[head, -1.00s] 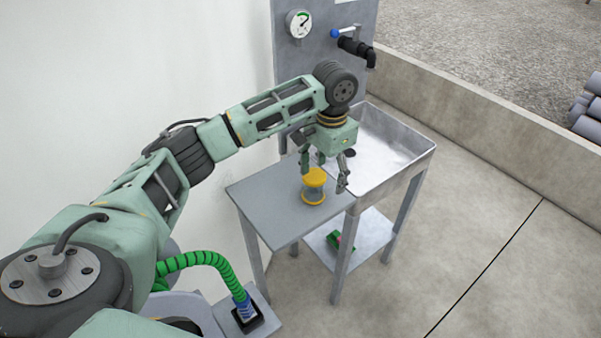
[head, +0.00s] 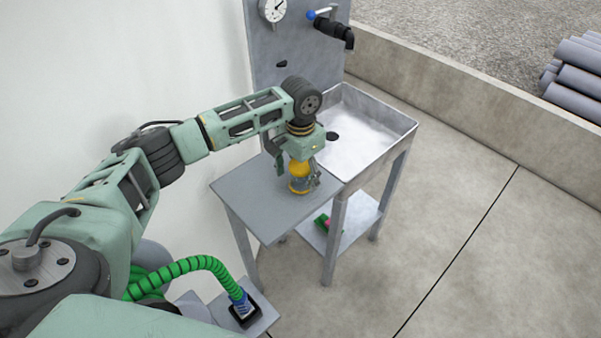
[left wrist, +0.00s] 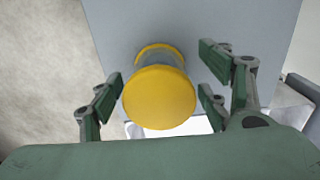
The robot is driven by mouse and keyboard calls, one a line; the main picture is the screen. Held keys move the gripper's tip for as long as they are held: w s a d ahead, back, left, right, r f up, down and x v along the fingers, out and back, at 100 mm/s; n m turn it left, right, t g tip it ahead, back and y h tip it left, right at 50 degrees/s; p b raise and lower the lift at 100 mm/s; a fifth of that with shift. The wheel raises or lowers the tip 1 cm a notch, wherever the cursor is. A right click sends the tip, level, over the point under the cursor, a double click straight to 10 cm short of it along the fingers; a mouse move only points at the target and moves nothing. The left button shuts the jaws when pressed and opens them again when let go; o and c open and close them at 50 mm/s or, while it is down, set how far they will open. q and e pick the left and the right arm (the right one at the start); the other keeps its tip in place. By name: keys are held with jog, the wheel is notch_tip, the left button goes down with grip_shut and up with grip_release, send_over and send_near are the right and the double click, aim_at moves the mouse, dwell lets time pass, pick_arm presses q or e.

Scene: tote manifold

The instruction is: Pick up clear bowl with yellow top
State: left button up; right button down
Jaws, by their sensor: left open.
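The clear bowl with the yellow top (head: 300,170) stands upright on the grey side table beside the sink. It has a yellow lid and a yellow base with a clear middle. In the left wrist view the yellow top (left wrist: 159,97) lies between the finger pads. My left gripper (head: 298,172) is open and points down around the bowl, with fingers on both sides. In the left wrist view gaps show between the pads of the left gripper (left wrist: 162,93) and the lid. My right gripper is not in view.
The grey table top (head: 240,190) is otherwise clear. A metal sink basin (head: 372,130) adjoins it on the right, with a panel behind carrying a gauge (head: 271,9) and a tap (head: 333,30). A green and pink object (head: 322,224) sits on the lower shelf.

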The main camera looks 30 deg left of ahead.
pick_arm(q)
jog(key=shift+c, duration=1.4)
jog(key=c, duration=1.1)
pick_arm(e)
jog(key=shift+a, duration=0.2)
pick_arm(q)
jog(key=shift+o, duration=0.2)
jog(key=shift+r, duration=0.1)
